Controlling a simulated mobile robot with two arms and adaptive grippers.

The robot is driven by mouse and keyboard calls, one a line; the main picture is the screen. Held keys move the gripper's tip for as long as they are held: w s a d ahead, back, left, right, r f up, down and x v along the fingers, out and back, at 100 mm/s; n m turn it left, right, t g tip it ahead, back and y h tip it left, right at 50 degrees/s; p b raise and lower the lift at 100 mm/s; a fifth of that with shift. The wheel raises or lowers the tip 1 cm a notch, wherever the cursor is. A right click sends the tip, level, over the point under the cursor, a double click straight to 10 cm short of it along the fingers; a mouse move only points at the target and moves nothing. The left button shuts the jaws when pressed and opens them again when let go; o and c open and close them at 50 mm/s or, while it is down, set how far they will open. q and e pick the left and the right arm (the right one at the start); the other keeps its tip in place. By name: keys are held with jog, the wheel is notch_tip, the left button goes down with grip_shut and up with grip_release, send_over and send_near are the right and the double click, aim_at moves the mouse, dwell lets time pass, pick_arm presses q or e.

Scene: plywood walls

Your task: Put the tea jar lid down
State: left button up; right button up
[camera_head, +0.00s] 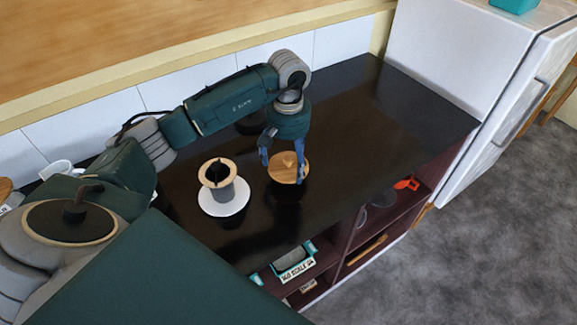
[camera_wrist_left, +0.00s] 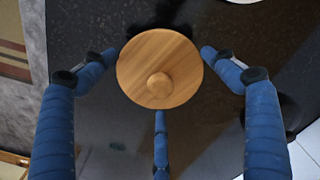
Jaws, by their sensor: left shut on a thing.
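The tea jar lid (camera_head: 286,172) is a round wooden disc with a small knob. My left gripper (camera_head: 283,168) is shut on it, with blue fingers around its edge, over the black counter. In the left wrist view the lid (camera_wrist_left: 150,62) sits between the three fingertips, its knob toward the camera. I cannot tell how far it is above the counter. My right gripper is not in view.
The black counter (camera_head: 390,120) is clear to the right of the lid. A white refrigerator (camera_head: 470,60) stands beyond its right end. A white cup (camera_head: 56,169) is at the far left. Open shelves below the front edge hold a boxed item (camera_head: 296,271) and an orange object (camera_head: 406,184).

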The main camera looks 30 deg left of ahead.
aim_at(289, 168)
pick_arm(q)
notch_tip(289, 168, down, 3)
jog(key=shift+f+p, duration=0.15)
jog(key=shift+p, duration=0.3)
jog(key=shift+f, duration=0.1)
jog(key=shift+f, duration=0.15)
jog(key=o, duration=0.8)
jog(key=shift+o, duration=1.2)
